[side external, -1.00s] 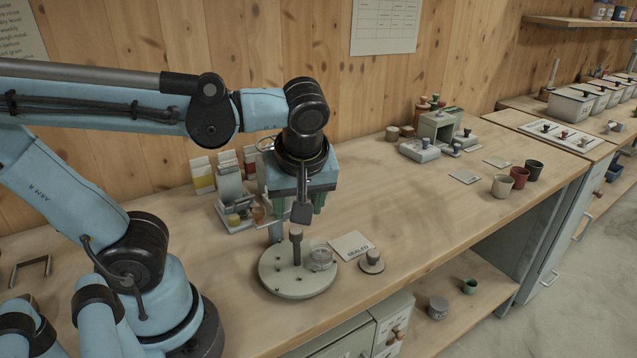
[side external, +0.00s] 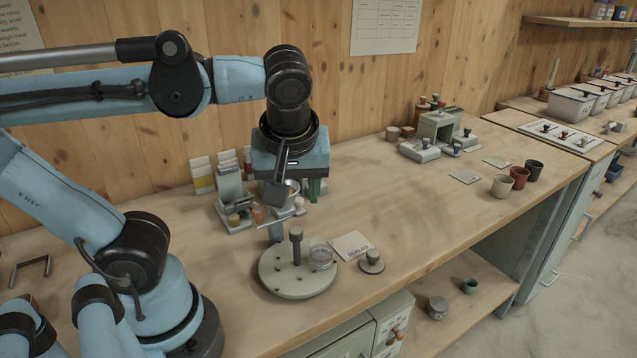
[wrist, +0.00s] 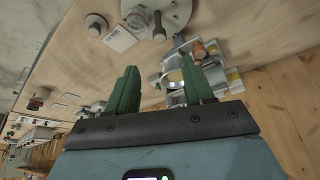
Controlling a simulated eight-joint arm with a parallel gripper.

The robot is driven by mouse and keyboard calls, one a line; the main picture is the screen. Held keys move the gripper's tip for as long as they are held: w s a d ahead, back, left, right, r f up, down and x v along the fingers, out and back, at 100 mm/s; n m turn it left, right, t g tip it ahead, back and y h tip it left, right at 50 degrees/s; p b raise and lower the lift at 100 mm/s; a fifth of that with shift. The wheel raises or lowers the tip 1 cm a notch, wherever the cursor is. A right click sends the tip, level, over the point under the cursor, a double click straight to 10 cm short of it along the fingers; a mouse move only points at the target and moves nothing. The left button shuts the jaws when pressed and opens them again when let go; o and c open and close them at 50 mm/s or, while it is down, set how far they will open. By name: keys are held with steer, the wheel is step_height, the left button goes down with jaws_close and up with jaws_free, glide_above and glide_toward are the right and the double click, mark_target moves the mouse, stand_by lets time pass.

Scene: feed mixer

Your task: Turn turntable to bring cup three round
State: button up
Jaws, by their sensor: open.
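The turntable (side external: 290,284) is a round grey disc on the bench with an upright post (side external: 296,248) and one clear cup (side external: 321,256) on its right side. It also shows in the wrist view (wrist: 150,8) at the top edge, partly cut off. I cannot read a number on the cup. My gripper (side external: 310,192) hangs above and behind the turntable, apart from it. In the wrist view its two green fingers (wrist: 160,88) are wide apart with nothing held between them.
A rack of small bottles and cards (side external: 235,200) stands behind the turntable, close under my gripper. A white card (side external: 351,245) and a small knobbed disc (side external: 371,262) lie right of the turntable. Three cups (side external: 518,178) stand farther right. The bench between is mostly clear.

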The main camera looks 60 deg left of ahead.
mark_target(296, 231)
steer(key=shift+x, duration=6)
steer(key=shift+c, duration=0.5)
jaws_close()
